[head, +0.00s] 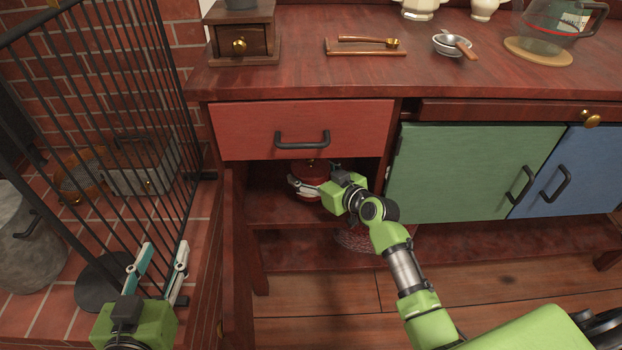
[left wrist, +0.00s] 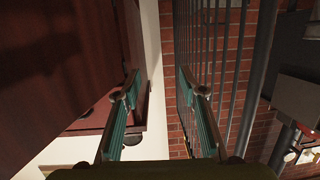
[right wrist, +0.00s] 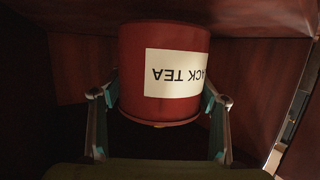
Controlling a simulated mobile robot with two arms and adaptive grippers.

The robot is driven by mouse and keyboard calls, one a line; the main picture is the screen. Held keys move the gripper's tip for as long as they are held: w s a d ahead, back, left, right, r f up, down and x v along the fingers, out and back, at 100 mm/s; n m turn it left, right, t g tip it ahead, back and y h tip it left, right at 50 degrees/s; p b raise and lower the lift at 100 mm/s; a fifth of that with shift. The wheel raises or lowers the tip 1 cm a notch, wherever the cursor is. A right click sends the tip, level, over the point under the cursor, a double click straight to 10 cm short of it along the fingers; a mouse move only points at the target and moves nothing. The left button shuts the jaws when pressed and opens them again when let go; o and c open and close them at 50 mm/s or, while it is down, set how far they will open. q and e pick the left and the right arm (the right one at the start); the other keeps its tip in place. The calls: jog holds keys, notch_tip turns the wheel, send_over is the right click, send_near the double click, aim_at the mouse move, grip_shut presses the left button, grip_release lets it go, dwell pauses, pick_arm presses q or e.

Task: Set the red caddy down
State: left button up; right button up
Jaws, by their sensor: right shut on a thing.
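The red caddy (head: 313,178) is inside the open cupboard compartment (head: 265,208) under the red drawer. My right gripper (head: 308,187) reaches in and is shut on it. In the right wrist view the caddy (right wrist: 130,75) sits between the two fingers (right wrist: 163,97); its white label reads upside down, with "ACK TEA" visible. Its bottom end is close to the wooden shelf, but I cannot tell whether it touches. My left gripper (head: 162,252) is open and empty, low at the left near the black fence; its spread fingers also show in the left wrist view (left wrist: 158,80).
The red drawer (head: 250,128) is just above my right gripper. An open door (head: 236,255) stands at the compartment's left. Green (head: 450,170) and blue (head: 580,170) doors are shut at the right. A black metal fence (head: 130,95) stands at the left.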

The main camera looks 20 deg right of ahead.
pick_arm(q)
jog(key=shift+w+d+r+t, duration=0.15)
jog(key=shift+r+t, duration=0.2)
jog(key=shift+r, duration=0.3)
jog(key=shift+w+d+r+t, duration=0.1)
jog(key=shift+r+t, duration=0.2)
jog(key=shift+r, duration=0.4)
jog(key=shift+w+d+r+t, duration=0.15)
jog(key=shift+r+t, duration=0.2)
jog(key=shift+r, duration=0.3)
pick_arm(e)
jog(key=shift+f, duration=0.6)
pick_arm(q)
jog(key=shift+r, duration=0.1)
pick_arm(e)
jog(key=shift+f+b, duration=0.1)
jog(key=shift+b, duration=0.2)
jog(key=o, duration=1.5)
pick_arm(q)
jog(key=shift+r, duration=0.25)
